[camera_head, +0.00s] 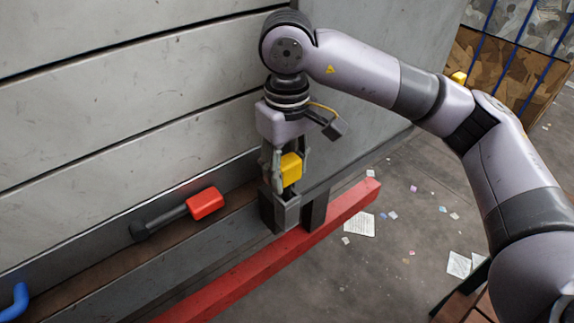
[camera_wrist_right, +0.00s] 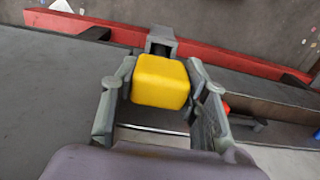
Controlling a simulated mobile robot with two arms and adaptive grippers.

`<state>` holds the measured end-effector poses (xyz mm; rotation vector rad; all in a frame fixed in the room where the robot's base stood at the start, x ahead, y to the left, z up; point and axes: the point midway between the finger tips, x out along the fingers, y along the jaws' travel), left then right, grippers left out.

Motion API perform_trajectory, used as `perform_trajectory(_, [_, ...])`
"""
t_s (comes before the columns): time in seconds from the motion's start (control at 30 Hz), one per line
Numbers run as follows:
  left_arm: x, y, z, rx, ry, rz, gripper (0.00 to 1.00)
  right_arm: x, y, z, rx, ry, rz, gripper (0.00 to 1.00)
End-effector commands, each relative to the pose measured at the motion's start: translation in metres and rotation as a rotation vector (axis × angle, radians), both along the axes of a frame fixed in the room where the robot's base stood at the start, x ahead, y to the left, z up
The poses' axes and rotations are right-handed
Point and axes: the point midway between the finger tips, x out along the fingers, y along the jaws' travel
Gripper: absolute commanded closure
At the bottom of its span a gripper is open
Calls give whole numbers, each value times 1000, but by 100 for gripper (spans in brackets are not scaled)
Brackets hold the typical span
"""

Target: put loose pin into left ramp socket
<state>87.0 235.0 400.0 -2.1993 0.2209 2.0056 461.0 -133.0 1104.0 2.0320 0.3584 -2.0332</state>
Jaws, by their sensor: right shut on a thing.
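The yellow block-shaped head of a pin (camera_head: 291,168) is between the fingers of my right gripper (camera_head: 287,172), which is shut on it and points down. The yellow head also shows in the right wrist view (camera_wrist_right: 160,82), with a finger on each side. Directly below it stands a grey square socket (camera_head: 286,213) at the end of the ledge by the red rail; it also shows in the right wrist view (camera_wrist_right: 162,36). The shaft of the pin is hidden, so I cannot tell whether it is inside the socket. My left gripper is not in view.
A red-headed pin with a dark shaft (camera_head: 205,203) lies on the ledge against the grey panel wall (camera_head: 120,110). A red rail (camera_head: 250,270) runs along the ledge's front. A blue bent handle (camera_head: 17,300) is at lower left. Papers (camera_head: 360,224) litter the floor.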

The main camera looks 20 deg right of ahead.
Motion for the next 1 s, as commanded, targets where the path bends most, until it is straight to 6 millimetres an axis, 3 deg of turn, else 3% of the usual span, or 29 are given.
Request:
perform_trajectory(0.67, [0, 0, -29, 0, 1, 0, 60, 0, 0, -29, 0, -1, 0, 97])
perform_trajectory(0.7, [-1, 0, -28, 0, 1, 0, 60, 0, 0, -28, 0, -1, 0, 57])
perform_trajectory(1.0, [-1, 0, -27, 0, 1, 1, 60, 0, 0, -27, 0, -1, 0, 38])
